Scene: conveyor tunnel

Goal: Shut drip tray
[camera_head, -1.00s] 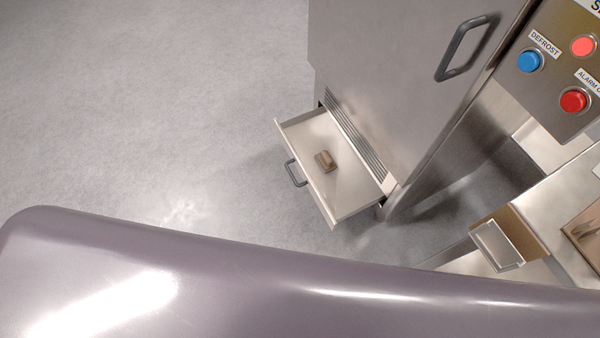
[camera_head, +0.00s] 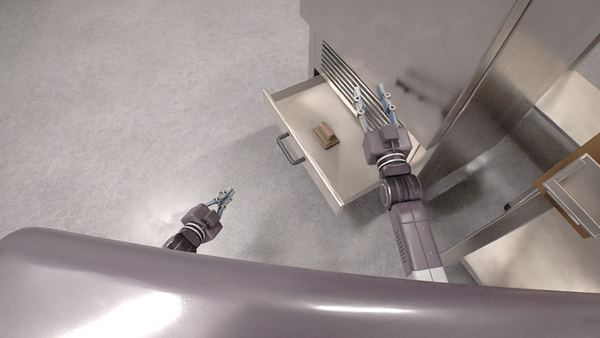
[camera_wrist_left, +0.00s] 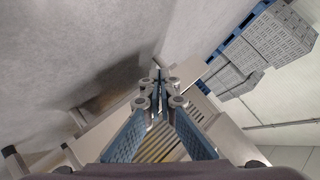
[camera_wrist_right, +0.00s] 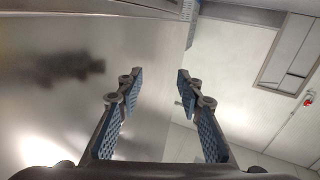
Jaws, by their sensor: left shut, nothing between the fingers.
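The drip tray (camera_head: 351,183) is a pale metal drawer pulled out from the base of a steel cabinet (camera_head: 400,50). It has a grey bar handle (camera_head: 290,150) on its front. My left gripper (camera_head: 229,193) is shut and empty, in front of the tray, apart from the handle. The left wrist view shows its closed fingers (camera_wrist_left: 160,88) before the tray and slatted vent. My right gripper (camera_head: 370,92) is open and empty, above the tray's right part, close to the cabinet face. Its spread fingers (camera_wrist_right: 160,88) show in the right wrist view.
A small brown block (camera_head: 325,135) lies inside the tray. A slatted vent (camera_head: 345,75) is above the tray. A wooden-edged unit with a metal frame (camera_head: 580,190) stands at the right. The floor (camera_head: 130,120) left of the tray is clear.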

